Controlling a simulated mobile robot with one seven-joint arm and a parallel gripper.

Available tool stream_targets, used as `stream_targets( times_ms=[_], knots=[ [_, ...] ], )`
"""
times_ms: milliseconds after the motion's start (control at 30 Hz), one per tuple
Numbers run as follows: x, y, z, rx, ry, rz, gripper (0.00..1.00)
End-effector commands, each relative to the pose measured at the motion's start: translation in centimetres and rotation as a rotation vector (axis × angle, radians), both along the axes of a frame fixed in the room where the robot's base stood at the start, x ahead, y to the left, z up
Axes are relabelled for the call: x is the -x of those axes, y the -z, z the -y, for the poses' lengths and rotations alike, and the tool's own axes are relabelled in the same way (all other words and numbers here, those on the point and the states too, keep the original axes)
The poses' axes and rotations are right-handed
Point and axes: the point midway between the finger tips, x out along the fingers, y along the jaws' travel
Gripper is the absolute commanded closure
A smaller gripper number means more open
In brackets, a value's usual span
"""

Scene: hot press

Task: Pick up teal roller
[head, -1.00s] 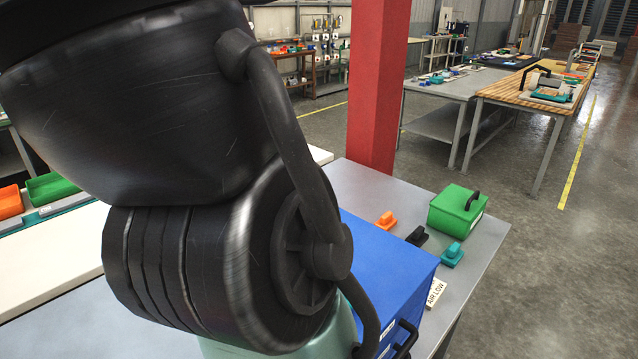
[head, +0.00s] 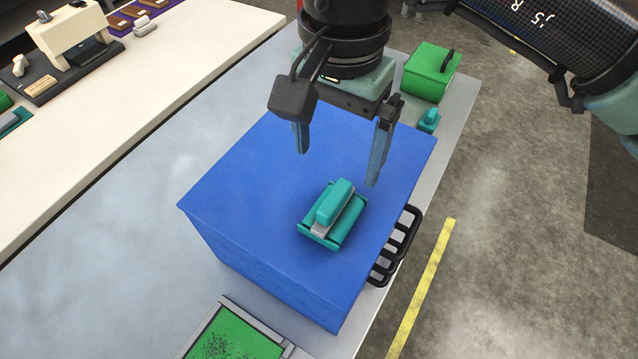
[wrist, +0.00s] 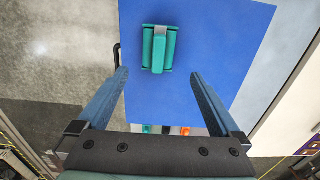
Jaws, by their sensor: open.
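The teal roller (head: 338,212) lies on top of a large blue box (head: 250,190), near the box's right front part. It has a teal handle bar over a grey bracket and a wider teal body. My gripper (head: 338,165) is open and empty above the blue box, behind the roller and apart from it. In the wrist view the roller (wrist: 158,50) shows beyond the two fingertips (wrist: 158,72), roughly centred between them. Nothing hides the roller in either view.
Black handles (head: 397,245) stick out from the box's right side. A green box (head: 431,72) and a small teal item (head: 429,120) stand behind on the grey table. A green-surfaced tray (head: 235,335) lies in front. The box top around the roller is clear.

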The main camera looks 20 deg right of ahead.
Motion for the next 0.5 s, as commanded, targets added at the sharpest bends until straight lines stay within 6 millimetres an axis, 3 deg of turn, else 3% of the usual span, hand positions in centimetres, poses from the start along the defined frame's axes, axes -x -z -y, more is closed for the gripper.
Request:
stream_targets(
  times_ms=[300, 500],
  knots=[
    [0.2, 5.5, 0.0, -0.004, -0.001, -0.005, 0.0],
    [0.1, 7.2, -0.1, -0.003, -0.002, -0.002, 0.0]
  ],
)
